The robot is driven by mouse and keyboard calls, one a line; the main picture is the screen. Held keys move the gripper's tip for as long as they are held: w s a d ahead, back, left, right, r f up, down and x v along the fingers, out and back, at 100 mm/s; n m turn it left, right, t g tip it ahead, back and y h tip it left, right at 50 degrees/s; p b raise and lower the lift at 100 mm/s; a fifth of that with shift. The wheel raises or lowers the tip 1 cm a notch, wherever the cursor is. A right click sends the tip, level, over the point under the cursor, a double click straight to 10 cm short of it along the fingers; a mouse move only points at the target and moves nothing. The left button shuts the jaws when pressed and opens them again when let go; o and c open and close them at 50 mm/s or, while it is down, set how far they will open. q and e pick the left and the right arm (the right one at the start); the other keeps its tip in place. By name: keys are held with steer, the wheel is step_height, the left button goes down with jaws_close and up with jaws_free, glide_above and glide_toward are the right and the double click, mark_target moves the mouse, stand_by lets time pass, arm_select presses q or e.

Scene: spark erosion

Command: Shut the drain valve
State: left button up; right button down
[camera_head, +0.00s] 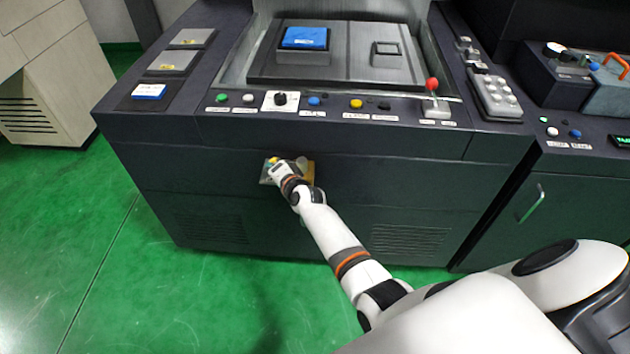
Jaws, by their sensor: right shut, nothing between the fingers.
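My right arm reaches from the lower right to the front face of the dark machine (230,160). Its gripper (270,172) is at a small fitting with yellow parts (308,172) on that face, just under the console edge. This fitting seems to be the drain valve. The hand and wrist cover most of it, so the handle's position cannot be made out. The gripper is shut with nothing held; whether it touches the fitting is not clear. My left gripper is not in view.
Above is a control row with a black knob (280,98), coloured buttons and a red-topped lever (432,86). A blue block (305,38) sits on the machine's bed. A cabinet with a handle (530,204) stands at right. The green floor (70,240) at left is clear.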

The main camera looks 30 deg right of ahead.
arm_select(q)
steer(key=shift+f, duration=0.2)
arm_select(e)
steer(key=shift+w, duration=0.35)
steer(key=shift+d, duration=0.1)
